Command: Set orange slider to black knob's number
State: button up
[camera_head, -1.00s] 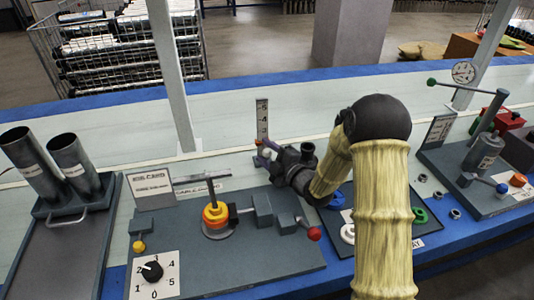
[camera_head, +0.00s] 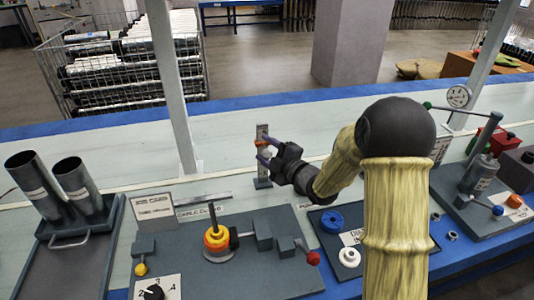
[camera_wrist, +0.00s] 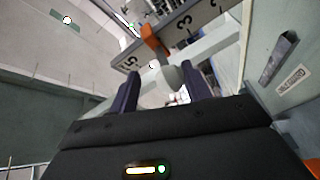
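The orange slider (camera_head: 262,142) sits near the top of an upright numbered plate (camera_head: 263,177) at the back of the bench. In the wrist view the orange slider (camera_wrist: 154,42) lies between the 5 and the 3, where it covers the mark. A pale rounded handle (camera_wrist: 171,76) on it reaches between my fingers. My gripper (camera_head: 264,152) is at the slider with its fingers apart, and the wrist view shows a gap beside the handle. The black knob (camera_head: 154,293) is on a white dial at the lower left, partly cut off. Its white mark points up-left, toward the 2.
Two metal tubes (camera_head: 74,180) are at left.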

jog(key=b+v, duration=0.5)
jog(key=v, duration=1.5)
dwell(1.9)
dwell(0.5)
jog(key=shift+w, duration=0.1)
